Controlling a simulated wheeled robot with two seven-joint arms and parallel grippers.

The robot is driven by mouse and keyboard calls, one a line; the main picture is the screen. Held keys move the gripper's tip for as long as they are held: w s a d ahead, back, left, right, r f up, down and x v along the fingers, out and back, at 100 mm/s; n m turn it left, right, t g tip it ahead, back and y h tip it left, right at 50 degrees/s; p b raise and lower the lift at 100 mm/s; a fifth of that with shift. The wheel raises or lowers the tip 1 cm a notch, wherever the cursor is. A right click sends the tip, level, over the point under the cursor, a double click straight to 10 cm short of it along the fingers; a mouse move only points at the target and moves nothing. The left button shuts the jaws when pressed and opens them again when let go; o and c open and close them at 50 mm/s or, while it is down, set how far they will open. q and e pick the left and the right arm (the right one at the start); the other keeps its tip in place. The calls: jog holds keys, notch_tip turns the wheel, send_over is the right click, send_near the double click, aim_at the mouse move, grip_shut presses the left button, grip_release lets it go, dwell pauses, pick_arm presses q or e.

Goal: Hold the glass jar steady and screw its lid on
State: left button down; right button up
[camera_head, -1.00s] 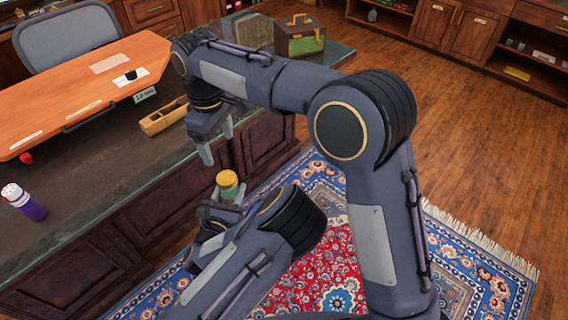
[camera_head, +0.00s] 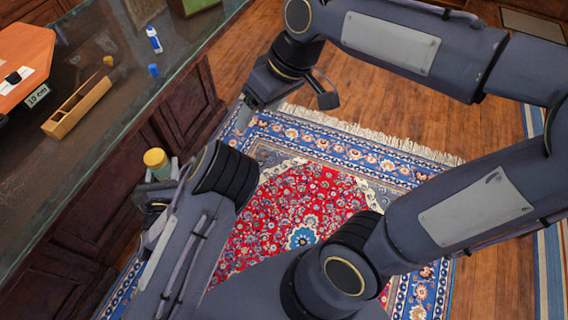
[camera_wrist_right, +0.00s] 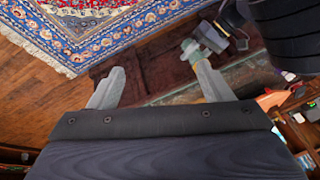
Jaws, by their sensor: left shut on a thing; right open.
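A small greenish glass jar (camera_head: 162,174) with a yellow lid (camera_head: 155,157) on top stands roughly upright in the head view, beside the counter's front side. My left gripper (camera_head: 162,187) is shut around the jar below the lid; the arm partly hides its fingers. Whether the lid is tight or only resting, I cannot tell. My right gripper (camera_head: 246,114) is to the right of the jar, apart from it, over the rug. In the right wrist view its two fingers (camera_wrist_right: 158,86) are spread and nothing is between them.
The dark stone counter (camera_head: 100,140) runs along the left, with a wooden box (camera_head: 78,107), a blue-and-white bottle (camera_head: 153,38), a small blue item (camera_head: 153,70) and an orange board (camera_head: 22,55) on it. A patterned rug (camera_head: 300,205) covers open floor.

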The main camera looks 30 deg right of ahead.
jog(key=s+d+f+m+t, duration=0.2)
jog(key=s+f+m, duration=0.3)
jog(key=s, duration=0.6)
jog(key=shift+s+d+f+t, duration=0.15)
jog(key=shift+s+f+t, duration=0.25)
jog(key=shift+f, duration=0.25)
pick_arm(q)
jog(key=s+a+n+y, duration=0.2)
jog(key=s+a+y, duration=0.1)
jog(key=a, duration=0.5)
jog(key=s+a+f+n+t+y, duration=0.1)
jog(key=s+a+n+y, duration=0.1)
jog(key=a, duration=0.5)
jog(key=shift+s+a+n+y, duration=0.35)
jog(key=shift+s+y, duration=0.2)
jog(key=shift+y, duration=0.45)
